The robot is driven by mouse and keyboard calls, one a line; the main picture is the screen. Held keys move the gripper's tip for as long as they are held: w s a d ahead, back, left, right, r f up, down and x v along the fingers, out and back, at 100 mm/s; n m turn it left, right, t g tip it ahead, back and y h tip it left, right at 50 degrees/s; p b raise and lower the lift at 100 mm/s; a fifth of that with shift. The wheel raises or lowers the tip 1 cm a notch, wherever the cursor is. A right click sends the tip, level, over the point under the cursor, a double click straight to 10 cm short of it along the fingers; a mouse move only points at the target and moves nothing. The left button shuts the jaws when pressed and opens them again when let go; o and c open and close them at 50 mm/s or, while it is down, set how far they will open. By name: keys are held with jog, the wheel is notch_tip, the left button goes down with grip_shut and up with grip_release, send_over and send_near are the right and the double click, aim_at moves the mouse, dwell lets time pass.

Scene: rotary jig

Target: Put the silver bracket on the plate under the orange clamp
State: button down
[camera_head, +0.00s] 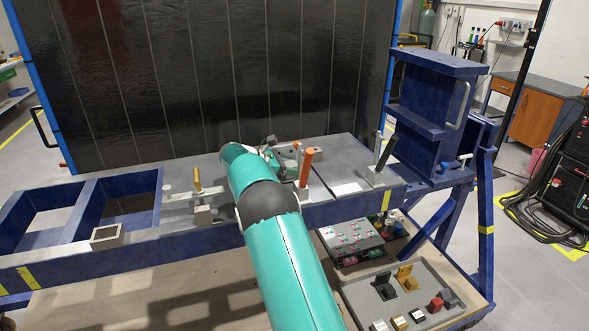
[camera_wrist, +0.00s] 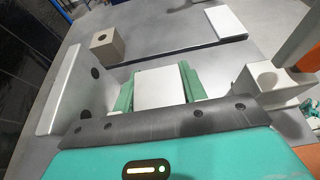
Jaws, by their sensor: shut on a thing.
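My gripper (camera_wrist: 158,88) has its teal fingers shut on the silver bracket (camera_wrist: 161,88), which shows as a pale square face in the wrist view. In the head view, my teal arm largely hides the gripper and bracket. The orange clamp (camera_head: 306,167) stands upright just right of my gripper; its orange handle (camera_wrist: 302,38) shows at the right of the wrist view, beside a pale block with a hole (camera_wrist: 265,80). The plate under the orange clamp is not clearly visible. I cannot tell whether the bracket touches the surface below.
An upright grey panel (camera_wrist: 68,88) stands left of the fingers; a beige holed block (camera_wrist: 107,44) lies beyond. A yellow-handled clamp (camera_head: 198,181) stands left, a black-handled clamp (camera_head: 386,153) right, near a white plate (camera_head: 347,188). A parts tray (camera_head: 355,295) sits lower right.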

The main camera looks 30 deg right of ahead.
jog(key=c, duration=0.8)
grip_release()
jog(key=shift+f, duration=0.1)
jog(key=shift+w+a, duration=0.1)
jog(key=v, duration=0.7)
jog(key=shift+a, duration=0.15)
